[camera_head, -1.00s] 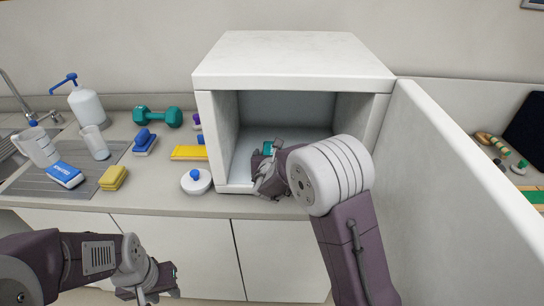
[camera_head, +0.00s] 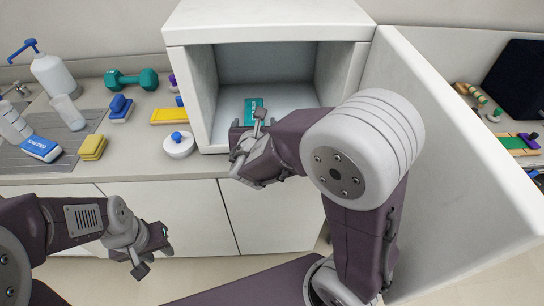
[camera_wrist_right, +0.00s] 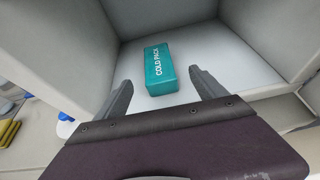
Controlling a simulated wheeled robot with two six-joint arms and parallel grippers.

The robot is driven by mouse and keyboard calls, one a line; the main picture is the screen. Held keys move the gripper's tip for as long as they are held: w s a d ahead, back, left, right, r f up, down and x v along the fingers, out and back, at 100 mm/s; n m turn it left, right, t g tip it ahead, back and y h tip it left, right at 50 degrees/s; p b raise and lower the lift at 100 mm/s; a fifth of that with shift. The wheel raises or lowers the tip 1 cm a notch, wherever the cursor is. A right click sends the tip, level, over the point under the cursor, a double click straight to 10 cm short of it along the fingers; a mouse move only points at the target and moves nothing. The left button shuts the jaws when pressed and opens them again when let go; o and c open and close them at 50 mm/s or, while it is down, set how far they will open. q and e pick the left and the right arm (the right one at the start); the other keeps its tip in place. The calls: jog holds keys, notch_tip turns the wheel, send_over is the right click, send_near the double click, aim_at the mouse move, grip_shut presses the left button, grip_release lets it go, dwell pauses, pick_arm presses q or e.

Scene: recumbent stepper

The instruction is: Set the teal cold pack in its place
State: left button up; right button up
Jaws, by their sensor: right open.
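The teal cold pack (camera_head: 254,110) lies on the floor of the white open-fronted box (camera_head: 268,20). In the right wrist view the cold pack (camera_wrist_right: 159,69), lettered "COLD PACK", lies flat on the white floor, just ahead of and between my fingertips. My right gripper (camera_head: 249,128) is open and empty at the front opening of the box, apart from the pack; its fingers also show in the right wrist view (camera_wrist_right: 165,88). My left gripper (camera_head: 152,256) hangs low in front of the cabinet doors, away from the box; its jaws are too small to judge.
The box's open door (camera_head: 455,140) stands to the right of my right arm. On the counter to the left are a white round pot with a blue knob (camera_head: 178,145), a yellow sponge (camera_head: 92,147), a blue brush (camera_head: 121,108) and a teal dumbbell (camera_head: 131,79).

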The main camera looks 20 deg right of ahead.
jog(key=s+d+f+m+g, duration=0.1)
jog(key=d+m, duration=0.1)
jog(key=s+d+f+m+g+h, duration=0.1)
jog(key=s+d+f+m, duration=0.1)
jog(key=s+d+f+m+g+h, duration=0.1)
jog(key=s+d+f+m, duration=0.1)
jog(key=d, duration=0.1)
jog(key=shift+m+g, duration=0.4)
jog(key=s+d+f+m+g+y, duration=0.2)
jog(key=s+f+m+g, duration=0.55)
jog(key=s+m, duration=0.65)
jog(key=s+a+f+m+y, duration=0.2)
jog(key=a+m+y, duration=0.2)
jog(key=m, duration=0.8)
jog(key=shift+a+f, duration=0.15)
jog(key=shift+a, duration=0.65)
